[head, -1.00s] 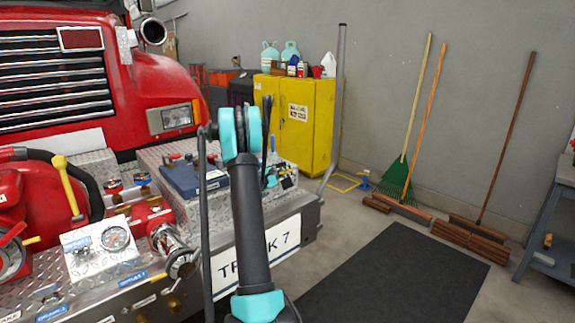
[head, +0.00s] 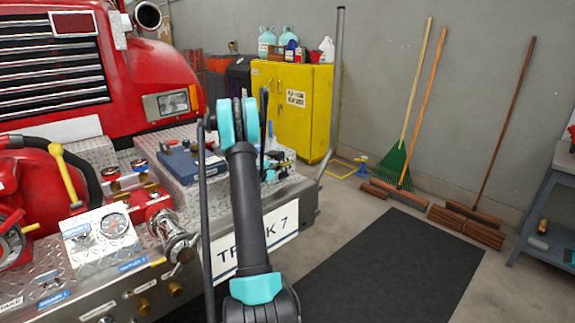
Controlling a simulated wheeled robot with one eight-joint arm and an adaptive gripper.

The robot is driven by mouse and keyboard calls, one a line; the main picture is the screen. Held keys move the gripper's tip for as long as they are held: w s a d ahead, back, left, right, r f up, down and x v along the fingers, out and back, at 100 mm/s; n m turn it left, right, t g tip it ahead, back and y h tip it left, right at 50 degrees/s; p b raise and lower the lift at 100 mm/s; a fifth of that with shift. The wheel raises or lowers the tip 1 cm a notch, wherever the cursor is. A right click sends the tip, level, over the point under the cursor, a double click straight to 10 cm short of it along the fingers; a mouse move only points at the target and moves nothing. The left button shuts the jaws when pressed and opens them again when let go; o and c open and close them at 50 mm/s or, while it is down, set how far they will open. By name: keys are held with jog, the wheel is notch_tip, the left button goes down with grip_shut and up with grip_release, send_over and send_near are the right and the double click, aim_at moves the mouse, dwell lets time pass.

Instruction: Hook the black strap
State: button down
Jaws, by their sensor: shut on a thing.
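My arm rises through the middle of the head view and hides most of my gripper (head: 269,172). Only small black and teal parts of it show to the right of the arm, over the truck's bumper (head: 306,192). It is shut, but its fingertips cannot be made out. A slim dark upright strip (head: 263,125) beside the arm may be the black strap; its ends and any hook are too small or hidden to tell.
A blue case (head: 193,166) lies on the bumper left of my arm. The red pump (head: 45,190) with gauge and valves stands nearer left. A yellow cabinet (head: 318,120), brooms (head: 505,130) and a rake (head: 394,160) stand behind. The dark floor mat (head: 400,265) is clear.

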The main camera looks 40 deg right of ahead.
jog(key=c, duration=1.6)
grip_release()
jog(key=shift+a, duration=0.15)
jog(key=a, duration=0.8)
jog(key=s+a, duration=0.1)
jog(key=a, duration=0.2)
jog(key=shift+a, duration=0.4)
jog(key=shift+w, duration=0.1)
